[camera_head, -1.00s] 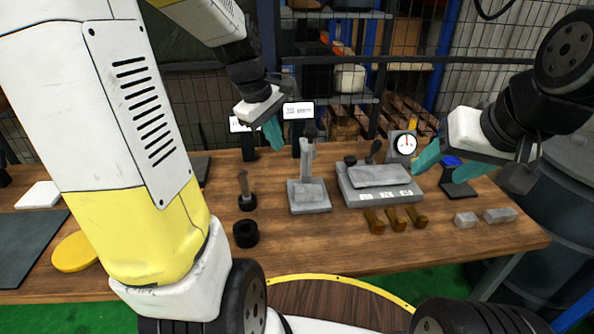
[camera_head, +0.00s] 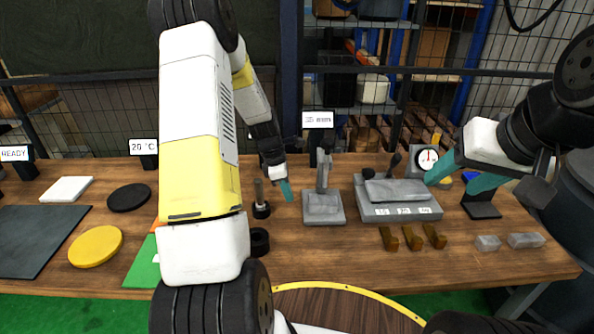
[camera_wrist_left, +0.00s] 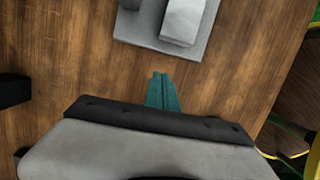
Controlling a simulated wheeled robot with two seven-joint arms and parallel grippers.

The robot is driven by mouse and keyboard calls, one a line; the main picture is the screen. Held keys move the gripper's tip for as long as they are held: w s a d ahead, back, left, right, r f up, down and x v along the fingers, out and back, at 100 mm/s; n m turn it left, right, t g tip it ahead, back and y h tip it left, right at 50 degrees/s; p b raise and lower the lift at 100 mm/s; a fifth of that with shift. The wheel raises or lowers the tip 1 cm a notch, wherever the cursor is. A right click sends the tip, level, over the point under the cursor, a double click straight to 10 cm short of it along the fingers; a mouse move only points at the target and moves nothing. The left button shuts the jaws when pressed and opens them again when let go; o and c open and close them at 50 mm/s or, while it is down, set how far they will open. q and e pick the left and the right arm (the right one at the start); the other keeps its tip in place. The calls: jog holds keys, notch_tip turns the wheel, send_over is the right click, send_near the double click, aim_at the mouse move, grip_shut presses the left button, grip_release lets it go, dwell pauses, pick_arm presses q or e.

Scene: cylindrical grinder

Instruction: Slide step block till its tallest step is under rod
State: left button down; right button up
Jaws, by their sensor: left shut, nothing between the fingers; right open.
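A grey stand (camera_head: 337,215) with a flat base and an upright post (camera_head: 323,168) is at mid-table. A lighter grey block (camera_head: 322,203), likely the step block, sits on its base; its steps are too small to tell apart. The block also shows at the top of the left wrist view (camera_wrist_left: 184,20), on the base plate (camera_wrist_left: 147,32). The rod cannot be made out clearly. My left gripper (camera_head: 287,191) is shut and empty, just left of the stand and apart from it. Its teal fingertips (camera_wrist_left: 161,78) point toward the base's edge. My right gripper (camera_head: 464,175) is open and empty at the right.
A grey box (camera_head: 400,212) with a dial gauge (camera_head: 427,158) behind it stands right of the stand. Several brass pieces (camera_head: 412,238) lie in front. A dark round holder with a post (camera_head: 261,208) and a black ring (camera_head: 258,242) are to the left. Bare wood lies before the stand.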

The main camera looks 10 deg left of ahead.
aim_at(313, 196)
pick_arm(q)
jog(key=shift+x, duration=1.1)
jog(key=shift+w+d, duration=0.2)
jog(key=shift+d, duration=0.4)
jog(key=shift+w+d, duration=0.15)
jog(key=shift+d, duration=0.45)
jog(key=shift+w+d, duration=0.25)
jog(key=shift+d, duration=0.45)
jog(key=shift+d, duration=0.1)
jog(key=shift+w+d, duration=0.3)
jog(key=shift+d, duration=0.55)
jog(key=shift+w+d, duration=0.25)
jog(key=shift+d, duration=0.6)
